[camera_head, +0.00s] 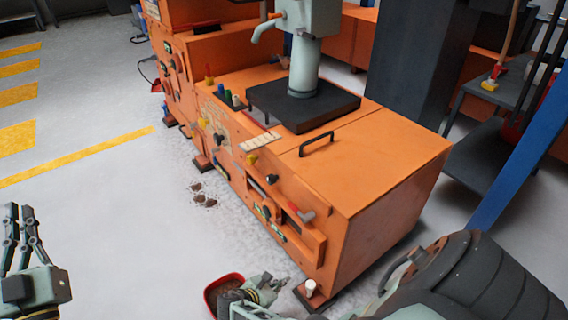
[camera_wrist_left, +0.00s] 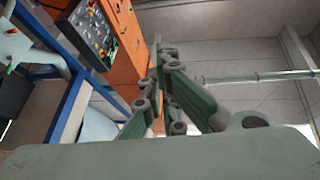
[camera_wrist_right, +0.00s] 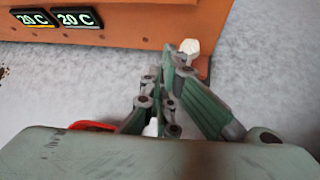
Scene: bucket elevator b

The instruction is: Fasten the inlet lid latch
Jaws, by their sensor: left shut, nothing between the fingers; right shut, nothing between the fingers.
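The orange machine (camera_head: 370,190) stands in the middle of the head view. Its flat top carries a black bar handle (camera_head: 316,143), perhaps on the lid. A small red-and-grey lever (camera_head: 305,214) sits on the front face near the right end; I cannot tell whether it is the inlet lid latch. My left gripper (camera_head: 20,212) is shut and empty, far left of the machine; its fingers show in the left wrist view (camera_wrist_left: 158,50). My right gripper (camera_head: 268,284) is shut and empty, low in front of the machine; its fingers show in the right wrist view (camera_wrist_right: 168,55).
A red container (camera_head: 211,290) of brown material is on the floor beside my right gripper. A white knob (camera_wrist_right: 189,46) is at the machine's foot. Brown clumps (camera_head: 203,197) lie on the floor. A blue post (camera_head: 520,145) and dark shelf (camera_head: 475,165) are at right. Left floor is clear.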

